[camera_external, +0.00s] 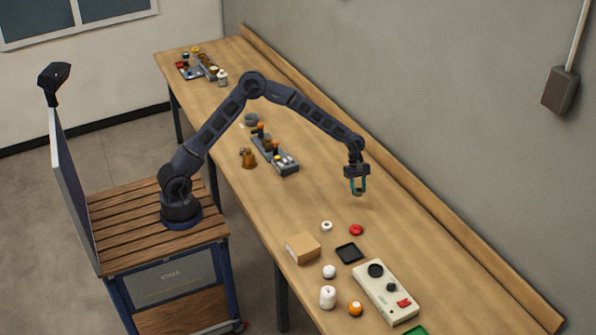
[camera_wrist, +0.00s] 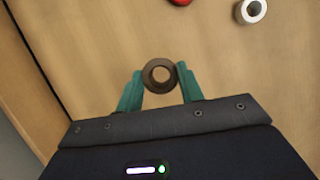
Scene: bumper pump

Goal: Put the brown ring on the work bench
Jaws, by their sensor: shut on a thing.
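My gripper (camera_external: 357,186) hangs from the arm above the right part of the long wooden work bench (camera_external: 320,187). In the wrist view its two teal fingers (camera_wrist: 160,86) are shut on the brown ring (camera_wrist: 160,66), one finger on each side. The ring's hole faces the camera and the bench top shows through it. In the external view the ring is small between the fingertips and hard to make out. The ring appears to be held above the bench, though the exact gap is hard to tell.
A red ring (camera_external: 356,230) and a white ring (camera_external: 327,226) lie nearer the front. A grey block with parts (camera_external: 274,156) is to the left. Bench around the gripper is clear.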

